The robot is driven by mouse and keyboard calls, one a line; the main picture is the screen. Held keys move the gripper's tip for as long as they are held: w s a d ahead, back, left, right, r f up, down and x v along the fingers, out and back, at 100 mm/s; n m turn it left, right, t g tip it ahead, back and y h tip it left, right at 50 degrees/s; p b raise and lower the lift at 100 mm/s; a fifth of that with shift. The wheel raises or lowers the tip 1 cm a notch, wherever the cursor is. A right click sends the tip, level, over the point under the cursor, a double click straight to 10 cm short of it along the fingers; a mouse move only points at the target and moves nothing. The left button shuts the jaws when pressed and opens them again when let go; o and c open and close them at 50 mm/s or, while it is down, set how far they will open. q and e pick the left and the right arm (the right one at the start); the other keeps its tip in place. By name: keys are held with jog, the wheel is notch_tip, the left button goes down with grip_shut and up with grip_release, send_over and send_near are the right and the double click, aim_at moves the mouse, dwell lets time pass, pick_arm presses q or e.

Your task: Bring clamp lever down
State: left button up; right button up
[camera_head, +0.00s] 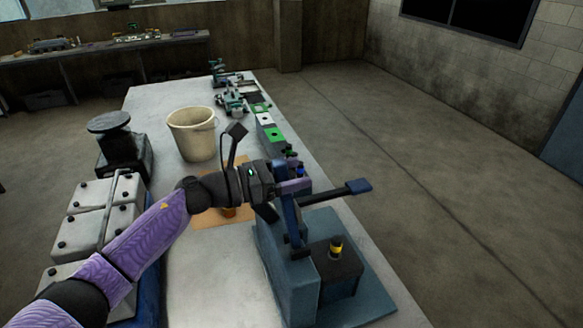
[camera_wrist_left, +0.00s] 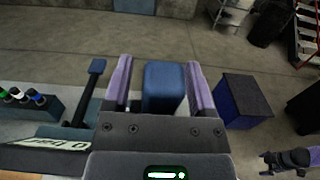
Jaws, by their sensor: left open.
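The clamp fixture (camera_head: 290,265) is a blue-grey block on a flat blue base plate near the bench's right edge. A blue upright lever (camera_head: 291,218) rises from its side towards my left gripper (camera_head: 292,187). A dark rod with a blue end (camera_head: 358,187) sticks out to the right; it also shows in the left wrist view (camera_wrist_left: 97,67). In that view my left gripper (camera_wrist_left: 160,85) is open, its purple fingers on either side of a blue block (camera_wrist_left: 163,88), which looks like the lever's top. I cannot tell whether they touch.
On the bench (camera_head: 205,280), a beige bucket (camera_head: 194,133) stands further back. Grey-white boxes (camera_head: 98,215) and a dark round-topped stand (camera_head: 121,145) are at left. Green-topped blocks (camera_head: 268,127) line the right edge. Open floor lies to the right.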

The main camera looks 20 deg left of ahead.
pick_arm(q)
grip_shut()
dwell(1.4)
